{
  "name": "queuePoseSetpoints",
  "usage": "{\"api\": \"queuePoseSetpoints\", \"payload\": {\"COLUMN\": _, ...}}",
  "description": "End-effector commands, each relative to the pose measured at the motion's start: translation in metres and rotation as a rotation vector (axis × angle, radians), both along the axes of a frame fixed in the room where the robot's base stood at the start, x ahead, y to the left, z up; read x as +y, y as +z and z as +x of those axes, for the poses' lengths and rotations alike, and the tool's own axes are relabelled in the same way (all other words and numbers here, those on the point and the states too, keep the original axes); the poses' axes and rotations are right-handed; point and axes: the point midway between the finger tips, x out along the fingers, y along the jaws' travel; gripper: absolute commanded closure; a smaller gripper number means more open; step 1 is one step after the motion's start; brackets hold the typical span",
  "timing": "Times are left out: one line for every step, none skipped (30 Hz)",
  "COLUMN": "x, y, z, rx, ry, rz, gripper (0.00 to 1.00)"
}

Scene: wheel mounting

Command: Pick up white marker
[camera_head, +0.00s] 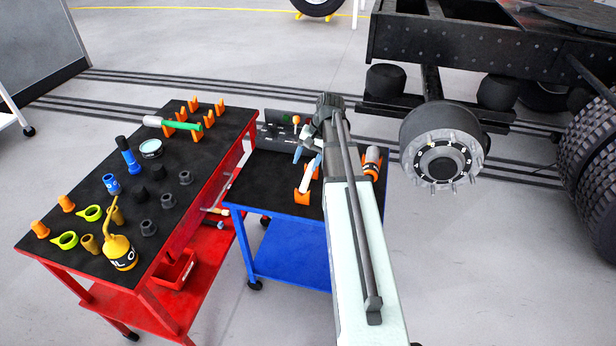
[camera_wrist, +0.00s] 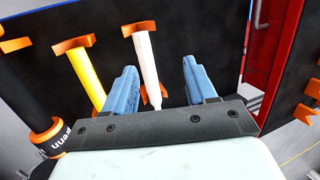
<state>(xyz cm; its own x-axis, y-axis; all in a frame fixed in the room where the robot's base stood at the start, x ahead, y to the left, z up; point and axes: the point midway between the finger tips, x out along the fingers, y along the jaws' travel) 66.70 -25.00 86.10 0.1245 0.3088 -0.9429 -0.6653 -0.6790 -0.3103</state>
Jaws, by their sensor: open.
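The white marker (camera_wrist: 148,65) rests in orange holders (camera_wrist: 138,28) on the black top of the blue cart. It also shows in the head view (camera_head: 306,178), just below my gripper (camera_head: 307,156). In the wrist view my gripper (camera_wrist: 160,68) is open, with blue fingers on either side of the marker in the picture. The marker appears nearer the left finger, and no contact shows. I cannot tell whether the fingertips reach down to its height.
A yellow marker (camera_wrist: 86,75) lies left of the white one in its own holders. An orange-and-black cylinder (camera_wrist: 43,138) is further left. The red cart (camera_head: 70,262) with tools and sockets stands beside the blue cart (camera_head: 285,262). A wheel hub (camera_head: 442,160) is at right.

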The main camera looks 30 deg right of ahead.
Motion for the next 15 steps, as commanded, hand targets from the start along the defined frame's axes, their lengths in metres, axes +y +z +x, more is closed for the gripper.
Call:
{"api": "queuePoseSetpoints", "payload": {"x": -0.016, "y": 0.013, "z": 0.003, "rx": -0.023, "ry": -0.014, "rz": -0.02, "gripper": 0.44}}
{"api": "queuePoseSetpoints", "payload": {"x": -0.024, "y": 0.02, "z": 0.003, "rx": -0.035, "ry": -0.022, "rz": -0.031, "gripper": 0.44}}
{"api": "queuePoseSetpoints", "payload": {"x": -0.033, "y": 0.027, "z": 0.003, "rx": -0.047, "ry": -0.029, "rz": -0.045, "gripper": 0.44}}
{"api": "queuePoseSetpoints", "payload": {"x": -0.039, "y": 0.032, "z": 0.004, "rx": -0.056, "ry": -0.033, "rz": -0.054, "gripper": 0.44}}
{"api": "queuePoseSetpoints", "payload": {"x": -0.044, "y": 0.036, "z": 0.004, "rx": -0.063, "ry": -0.037, "rz": -0.062, "gripper": 0.44}}
{"api": "queuePoseSetpoints", "payload": {"x": -0.05, "y": 0.041, "z": 0.003, "rx": -0.071, "ry": -0.042, "rz": -0.071, "gripper": 0.44}}
{"api": "queuePoseSetpoints", "payload": {"x": -0.053, "y": 0.043, "z": 0.003, "rx": -0.075, "ry": -0.044, "rz": -0.075, "gripper": 0.44}}
{"api": "queuePoseSetpoints", "payload": {"x": -0.055, "y": 0.045, "z": 0.003, "rx": -0.079, "ry": -0.046, "rz": -0.079, "gripper": 0.44}}
{"api": "queuePoseSetpoints", "payload": {"x": -0.057, "y": 0.046, "z": 0.003, "rx": -0.082, "ry": -0.047, "rz": -0.083, "gripper": 0.44}}
{"api": "queuePoseSetpoints", "payload": {"x": -0.058, "y": 0.046, "z": 0.003, "rx": -0.084, "ry": -0.048, "rz": -0.085, "gripper": 0.44}}
{"api": "queuePoseSetpoints", "payload": {"x": -0.058, "y": 0.045, "z": 0.004, "rx": -0.085, "ry": -0.05, "rz": -0.086, "gripper": 0.44}}
{"api": "queuePoseSetpoints", "payload": {"x": -0.058, "y": 0.042, "z": 0.004, "rx": -0.086, "ry": -0.049, "rz": -0.087, "gripper": 0.44}}
{"api": "queuePoseSetpoints", "payload": {"x": -0.057, "y": 0.039, "z": 0.005, "rx": -0.086, "ry": -0.049, "rz": -0.087, "gripper": 0.44}}
{"api": "queuePoseSetpoints", "payload": {"x": -0.056, "y": 0.036, "z": 0.006, "rx": -0.086, "ry": -0.049, "rz": -0.087, "gripper": 0.44}}
{"api": "queuePoseSetpoints", "payload": {"x": -0.055, "y": 0.03, "z": 0.007, "rx": -0.085, "ry": -0.049, "rz": -0.086, "gripper": 0.44}}
